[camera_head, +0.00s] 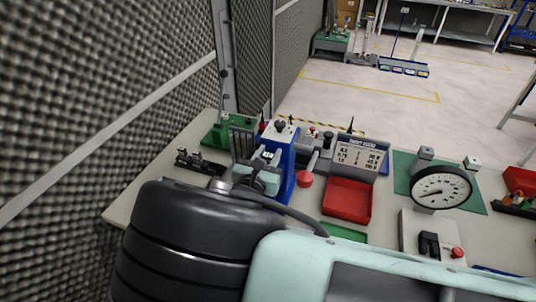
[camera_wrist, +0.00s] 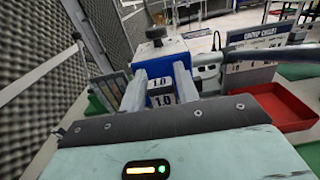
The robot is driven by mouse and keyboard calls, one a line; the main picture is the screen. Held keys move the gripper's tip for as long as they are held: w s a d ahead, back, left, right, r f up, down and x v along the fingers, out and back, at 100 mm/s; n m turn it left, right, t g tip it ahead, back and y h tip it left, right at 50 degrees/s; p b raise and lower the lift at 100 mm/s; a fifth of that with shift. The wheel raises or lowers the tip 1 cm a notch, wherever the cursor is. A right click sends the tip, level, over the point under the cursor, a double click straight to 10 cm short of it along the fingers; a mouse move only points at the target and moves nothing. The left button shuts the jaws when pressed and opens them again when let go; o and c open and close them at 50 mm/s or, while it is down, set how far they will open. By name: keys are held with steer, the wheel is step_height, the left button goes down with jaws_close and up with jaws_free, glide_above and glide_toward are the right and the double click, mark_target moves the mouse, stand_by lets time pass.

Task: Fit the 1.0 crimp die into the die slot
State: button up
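The 1.0 crimp die (camera_wrist: 163,101) is a small block with white "1.0" labels, between the two fingers of my gripper (camera_wrist: 160,78) in the wrist view. The fingers appear closed on its sides. In the head view my gripper (camera_head: 267,157) is at the front of the blue crimp press (camera_head: 283,150), with a white face of the die showing between the fingers. The blue press (camera_wrist: 160,52) stands directly behind the die in the wrist view. The die slot is hidden behind the die and fingers, so I cannot tell whether the die touches it.
A black holder (camera_head: 201,163) with small parts lies left of the press. A red-knobbed lever (camera_head: 305,179), red tray (camera_head: 347,200), crimp chart (camera_head: 360,155) and dial gauge (camera_head: 441,188) stand to the right. A foam wall (camera_head: 90,90) borders the left side.

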steer(key=o, duration=0.3)
steer(key=p+v, duration=0.1)
steer(key=v, duration=1.6)
steer(key=shift+s+p, duration=0.2)
steer(key=shift+p, duration=0.1)
steer(key=shift+r, duration=0.1)
